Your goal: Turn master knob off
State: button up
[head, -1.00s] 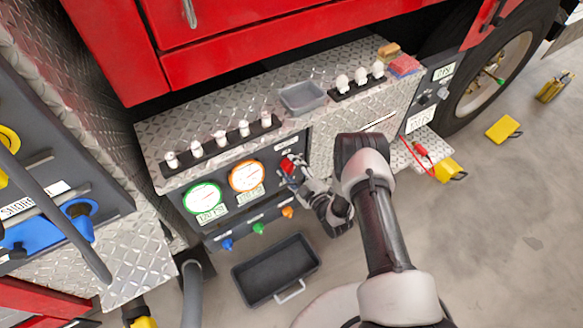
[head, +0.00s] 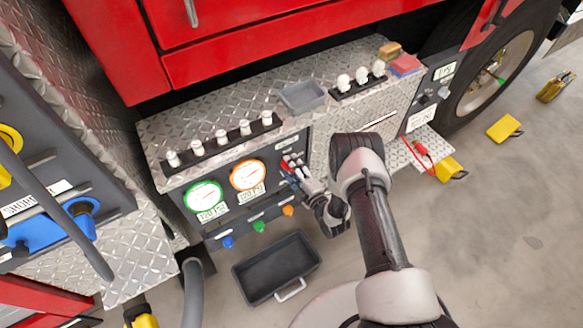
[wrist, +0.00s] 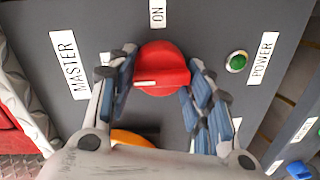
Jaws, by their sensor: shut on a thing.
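The red master knob (wrist: 162,66) is on a dark grey panel in the wrist view, between the MASTER label (wrist: 70,66) and a green POWER light (wrist: 237,61). The ON label (wrist: 157,13) is above it. A small white mark shows on the knob's lower left edge. My gripper (wrist: 160,72) is shut on the knob, one blue-padded finger against each side. An OFF label cannot be made out.
A black tray (head: 247,293) lies on the floor below the panel. Blue, green and orange valve knobs (head: 259,226) line the panel's lower edge. A grey bin (head: 302,97) and white-topped levers (head: 222,138) are on the ledge above.

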jog(key=shift+w+d+r, duration=0.1)
jog(key=shift+w+r, duration=0.15)
jog(key=shift+r, duration=0.05)
jog(key=o, duration=0.8)
jog(key=shift+c, duration=0.2)
jog(key=shift+o, duration=1.1)
jog(key=shift+s+f, duration=0.1)
jog(key=shift+s+f, duration=0.1)
jog(key=shift+s, duration=0.05)
jog(key=v, duration=1.2)
